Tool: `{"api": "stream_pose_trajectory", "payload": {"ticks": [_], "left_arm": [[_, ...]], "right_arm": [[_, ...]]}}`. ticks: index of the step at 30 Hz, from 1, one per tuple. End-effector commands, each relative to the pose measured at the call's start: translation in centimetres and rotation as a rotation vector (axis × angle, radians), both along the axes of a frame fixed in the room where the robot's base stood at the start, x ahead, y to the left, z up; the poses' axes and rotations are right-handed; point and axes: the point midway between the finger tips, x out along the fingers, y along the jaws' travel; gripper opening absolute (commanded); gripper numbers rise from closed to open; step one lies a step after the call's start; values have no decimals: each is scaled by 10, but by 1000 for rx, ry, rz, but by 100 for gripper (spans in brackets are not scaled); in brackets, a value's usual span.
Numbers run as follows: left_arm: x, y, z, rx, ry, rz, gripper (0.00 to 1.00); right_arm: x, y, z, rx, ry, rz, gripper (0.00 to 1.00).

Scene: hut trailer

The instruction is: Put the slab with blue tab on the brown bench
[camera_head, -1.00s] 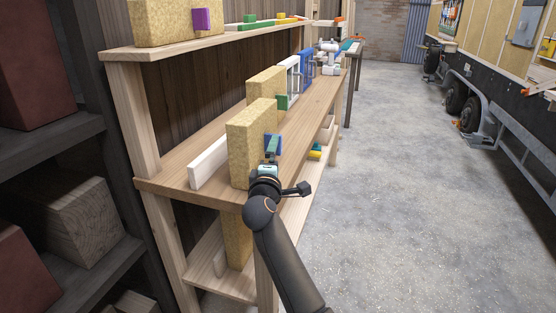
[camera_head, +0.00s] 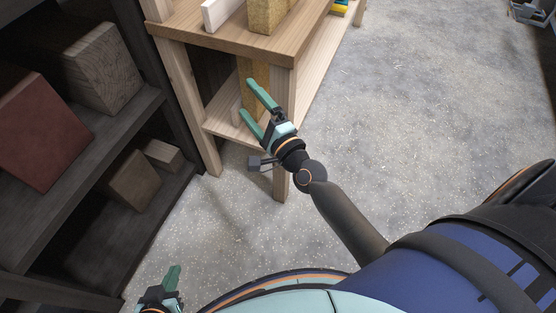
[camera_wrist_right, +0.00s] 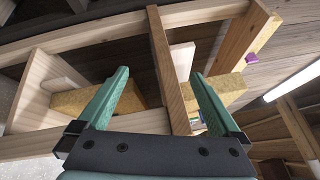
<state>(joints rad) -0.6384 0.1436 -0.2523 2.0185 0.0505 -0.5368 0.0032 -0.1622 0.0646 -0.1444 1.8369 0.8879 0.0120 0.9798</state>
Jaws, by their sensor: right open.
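A yellow, fibrous slab (camera_head: 268,12) stands at the front end of the wooden rack's middle shelf, cut by the top edge of the head view; it shows in the right wrist view (camera_wrist_right: 228,88). I cannot clearly make out its blue tab now. My right gripper (camera_head: 246,97) is open and empty, below the middle shelf board, near a second yellow slab (camera_head: 262,70) on the lower shelf. In the right wrist view its fingers (camera_wrist_right: 160,73) point toward the rack. My left gripper (camera_head: 168,285) is only partly visible at the bottom left. I cannot identify the brown bench.
The middle shelf board (camera_head: 230,40) overhangs the lower shelf (camera_head: 222,122), with wooden posts between. A white board (camera_head: 218,12) stands left of the slab. A dark rack (camera_head: 60,205) with blocks is at left. A purple tab (camera_wrist_right: 251,57) shows on an upper slab.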

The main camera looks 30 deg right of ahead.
Motion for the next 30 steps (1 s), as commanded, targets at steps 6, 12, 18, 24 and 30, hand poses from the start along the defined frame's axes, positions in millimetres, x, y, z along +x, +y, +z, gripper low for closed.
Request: {"api": "stream_pose_trajectory", "payload": {"ticks": [6,12,18,24,30], "left_arm": [[2,0,1,0,-4,0,0],[4,0,2,0,-8,0,0],[4,0,2,0,-10,0,0],[4,0,2,1,-9,-1,0],[4,1,29,1,-12,3,0]], "right_arm": [[-112,48,-127,-1065,170,321,100],[-189,45,-187,-1638,193,606,100],[-209,39,-199,-1790,187,695,100],[-209,40,-199,-1789,186,692,100],[-210,35,-175,-1789,197,683,100]]}}
